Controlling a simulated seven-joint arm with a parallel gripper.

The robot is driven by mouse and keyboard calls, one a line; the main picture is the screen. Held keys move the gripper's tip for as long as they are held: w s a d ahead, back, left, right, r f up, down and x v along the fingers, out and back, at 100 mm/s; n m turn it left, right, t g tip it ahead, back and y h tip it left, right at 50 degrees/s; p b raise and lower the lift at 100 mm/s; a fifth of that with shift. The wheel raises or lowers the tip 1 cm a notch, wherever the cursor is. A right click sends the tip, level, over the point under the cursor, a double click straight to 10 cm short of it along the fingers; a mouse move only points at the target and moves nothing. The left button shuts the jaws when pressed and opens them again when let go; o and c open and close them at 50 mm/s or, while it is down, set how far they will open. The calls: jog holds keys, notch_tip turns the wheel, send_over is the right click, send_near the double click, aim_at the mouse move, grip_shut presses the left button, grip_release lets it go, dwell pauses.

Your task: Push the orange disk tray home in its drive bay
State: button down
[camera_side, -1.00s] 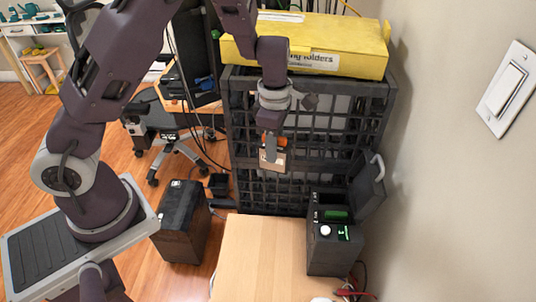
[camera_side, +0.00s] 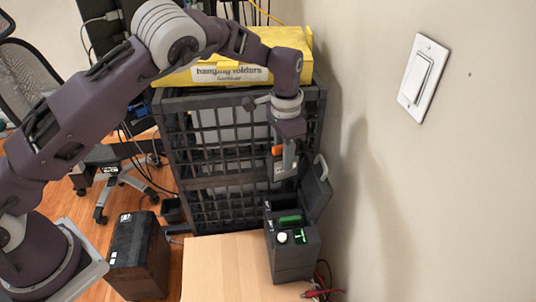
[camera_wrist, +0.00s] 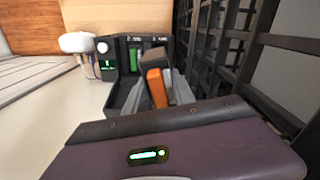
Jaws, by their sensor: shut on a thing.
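The drive bay (camera_side: 292,262) is a dark box with a raised lid (camera_side: 318,190), a white knob and a small green display; it also shows in the wrist view (camera_wrist: 113,100). A green-fronted piece (camera_side: 290,219) sits in one of its slots. My gripper (camera_side: 288,160) is shut on the orange disk tray (camera_side: 277,150) and holds it just above the back part of the bay. In the wrist view the tray's orange front (camera_wrist: 157,88) shows beside a grey finger of my gripper (camera_wrist: 170,86). The tray's lower end and its fit to the slot are hidden.
A black lattice crate (camera_side: 215,150) stands close behind, with a yellow folder box (camera_side: 215,68) on top. The wall (camera_side: 400,180) is close on the right. The wooden tabletop (camera_side: 225,270) left of the bay is clear. A black case (camera_side: 138,255) stands farther left.

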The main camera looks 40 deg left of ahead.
jog(key=m, duration=0.1)
jog(key=d+m, duration=0.1)
jog(key=m, duration=0.1)
jog(key=shift+w, duration=0.35)
send_over(286, 197)
jog(key=s+d, duration=0.1)
jog(key=s, duration=0.1)
notch_tip(286, 197, down, 5)
jog(key=shift+s+d, duration=0.1)
jog(key=shift+d, duration=0.05)
jog(key=shift+f, duration=2.85)
jog(key=shift+f, duration=2.8)
jog(key=c, duration=1)
grip_release()
jog(key=shift+o, duration=0.2)
notch_tip(286, 197, up, 7)
jog(key=shift+r, duration=0.1)
